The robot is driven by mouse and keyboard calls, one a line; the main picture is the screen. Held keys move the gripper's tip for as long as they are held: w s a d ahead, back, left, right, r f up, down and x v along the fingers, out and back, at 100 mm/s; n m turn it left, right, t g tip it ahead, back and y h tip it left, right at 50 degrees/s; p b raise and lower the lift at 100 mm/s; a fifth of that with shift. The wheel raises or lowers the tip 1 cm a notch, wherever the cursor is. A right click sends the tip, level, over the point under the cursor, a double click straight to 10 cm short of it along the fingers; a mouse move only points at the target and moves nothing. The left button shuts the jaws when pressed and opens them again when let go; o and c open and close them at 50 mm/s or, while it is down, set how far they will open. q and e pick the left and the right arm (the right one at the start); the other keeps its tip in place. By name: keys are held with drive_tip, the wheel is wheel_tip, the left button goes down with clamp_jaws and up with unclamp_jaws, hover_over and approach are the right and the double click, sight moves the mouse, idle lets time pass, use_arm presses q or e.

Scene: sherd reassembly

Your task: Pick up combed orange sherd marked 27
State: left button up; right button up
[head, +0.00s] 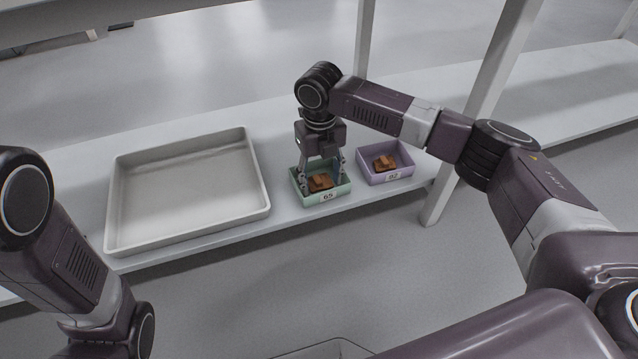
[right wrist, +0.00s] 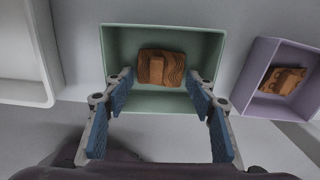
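An orange-brown sherd (head: 320,183) with combed wavy lines lies in a green box (head: 331,198) labelled 65. In the right wrist view the sherd (right wrist: 174,68) has a raised block on its face; I cannot read a 27 on it. My right gripper (head: 321,177) points down into the green box. Its blue-padded fingers are spread and stand on either side of the sherd, nearer the front wall, with gaps visible between fingers and sherd. My left gripper is out of view; only part of my left arm shows at the lower left.
A purple box (head: 388,177), its label perhaps 92, stands right of the green box with another orange-brown sherd (head: 384,162). A large empty pale tray (head: 262,203) lies to the left. All rest on a light shelf (head: 80,170); a shelf post (head: 436,205) stands right of the boxes.

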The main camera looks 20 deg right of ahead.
drive_tip(key=c, duration=0.8)
